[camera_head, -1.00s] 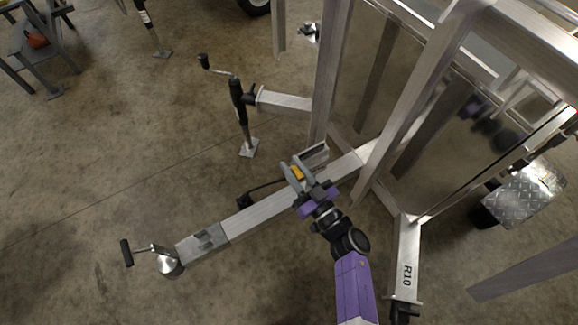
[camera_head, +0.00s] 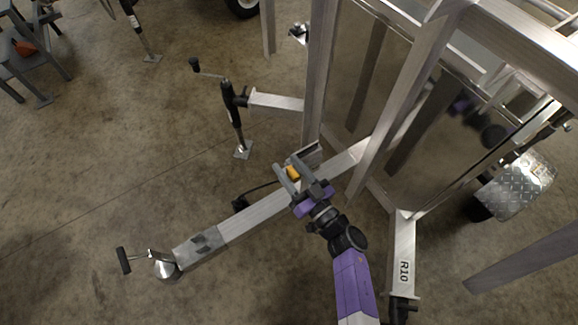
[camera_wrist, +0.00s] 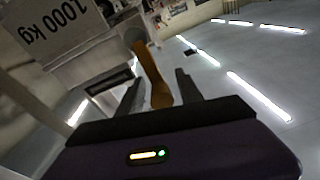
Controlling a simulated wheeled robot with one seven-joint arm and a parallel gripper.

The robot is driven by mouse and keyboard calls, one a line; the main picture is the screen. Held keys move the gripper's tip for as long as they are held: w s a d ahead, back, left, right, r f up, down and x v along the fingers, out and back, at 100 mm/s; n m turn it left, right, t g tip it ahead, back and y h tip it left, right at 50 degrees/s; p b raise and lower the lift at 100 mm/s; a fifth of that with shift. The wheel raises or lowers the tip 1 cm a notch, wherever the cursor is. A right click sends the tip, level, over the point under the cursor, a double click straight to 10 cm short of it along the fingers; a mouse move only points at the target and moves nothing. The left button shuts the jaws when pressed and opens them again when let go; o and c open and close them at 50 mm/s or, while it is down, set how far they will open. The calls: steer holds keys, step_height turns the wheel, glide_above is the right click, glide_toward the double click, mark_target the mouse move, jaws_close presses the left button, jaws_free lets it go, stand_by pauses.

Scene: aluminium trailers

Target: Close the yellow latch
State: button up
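The yellow latch (camera_head: 293,173) shows in the head view on the trailer's aluminium drawbar (camera_head: 262,215), close to the upright frame. In the wrist view the yellow latch (camera_wrist: 152,75) stands up as a tilted lever between my gripper's two fingers. My gripper (camera_head: 291,170) is over the drawbar, with its fingers on either side of the latch. In the wrist view my gripper (camera_wrist: 158,90) is open, with a gap showing to the right of the latch. I cannot tell whether the left finger touches it. The latch's lower end is hidden behind my gripper.
A jack with a crank (camera_head: 232,115) stands behind the drawbar. A coupling with a black handle (camera_head: 163,267) is at the drawbar's left end. Aluminium uprights (camera_head: 318,75) stand right behind my gripper. A plate marked 1000 kg (camera_wrist: 60,25) is at upper left in the wrist view.

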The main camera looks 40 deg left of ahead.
mark_target(298, 179)
steer(key=p+v, duration=0.1)
steer(key=v, duration=0.5)
steer(key=shift+d, duration=0.25)
steer(key=shift+s+d+f, duration=0.1)
steer(key=shift+s+d, duration=0.15)
steer(key=shift+d, duration=0.35)
steer(key=shift+s+d, duration=0.1)
steer(key=s+d+r+m+t+h, duration=0.2)
steer(key=s+d+r+m+h, duration=0.2)
steer(key=d, duration=0.7)
steer(key=s+d+r+m+t+h, duration=0.3)
steer(key=s+d+r+h, duration=0.5)
steer(key=s+d, duration=0.4)
steer(key=s+d+r+m+t+h, duration=0.3)
steer(key=s+d+r+m+h, duration=0.2)
steer(key=s+d+r, duration=0.3)
steer(key=s+d+h, duration=0.1)
steer(key=d, duration=0.3)
steer(key=shift+s, duration=0.25)
